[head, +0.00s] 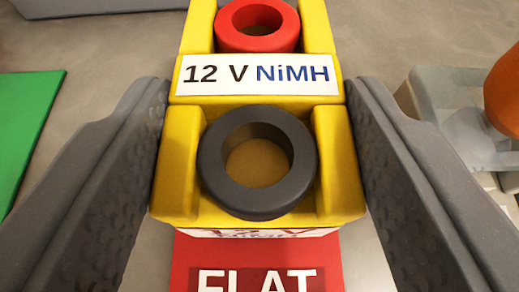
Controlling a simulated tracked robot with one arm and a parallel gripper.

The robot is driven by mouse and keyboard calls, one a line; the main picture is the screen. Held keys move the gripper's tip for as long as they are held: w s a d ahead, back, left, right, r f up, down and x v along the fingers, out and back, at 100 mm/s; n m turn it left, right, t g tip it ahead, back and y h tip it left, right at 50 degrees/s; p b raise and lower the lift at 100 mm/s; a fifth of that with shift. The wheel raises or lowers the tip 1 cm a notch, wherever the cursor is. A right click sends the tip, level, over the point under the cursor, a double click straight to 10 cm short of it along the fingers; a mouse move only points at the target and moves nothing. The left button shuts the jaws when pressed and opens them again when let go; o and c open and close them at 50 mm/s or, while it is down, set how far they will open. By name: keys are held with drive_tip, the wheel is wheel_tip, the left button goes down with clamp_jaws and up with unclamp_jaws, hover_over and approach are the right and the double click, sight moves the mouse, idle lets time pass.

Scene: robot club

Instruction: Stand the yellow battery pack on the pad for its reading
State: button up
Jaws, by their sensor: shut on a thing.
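The yellow battery pack (182,165) fills the middle of the head view. It has a white "12 V NiMH" label, a red ring terminal farther off and a black ring terminal nearer. My gripper (258,120) is shut on the pack, with one grey finger at its left side and one at its right. A red surface (190,262) marked "FLAT" shows just below the pack's near end. The pack's underside is hidden, so I cannot tell whether it touches anything below.
A flat green surface (25,120) lies at the left. At the right are a translucent clear container (440,95) and an orange rounded object (505,95), cut off by the frame. A dark grey strip (95,5) runs along the top left. Grey floor or tabletop shows between them.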

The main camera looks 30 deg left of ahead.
drive_tip(key=shift+f, duration=0.2)
drive_tip(key=o, duration=1.2)
drive_tip(key=shift+r, duration=0.1)
drive_tip(key=p+v, duration=0.2)
drive_tip(key=v, duration=0.8)
drive_tip(key=shift+s+d+r, duration=0.15)
drive_tip(key=shift+s+d, duration=0.1)
drive_tip(key=shift+s, duration=0.05)
drive_tip(key=shift+s+d+r, duration=0.1)
drive_tip(key=shift+s+d, duration=0.2)
drive_tip(key=shift+s, duration=0.25)
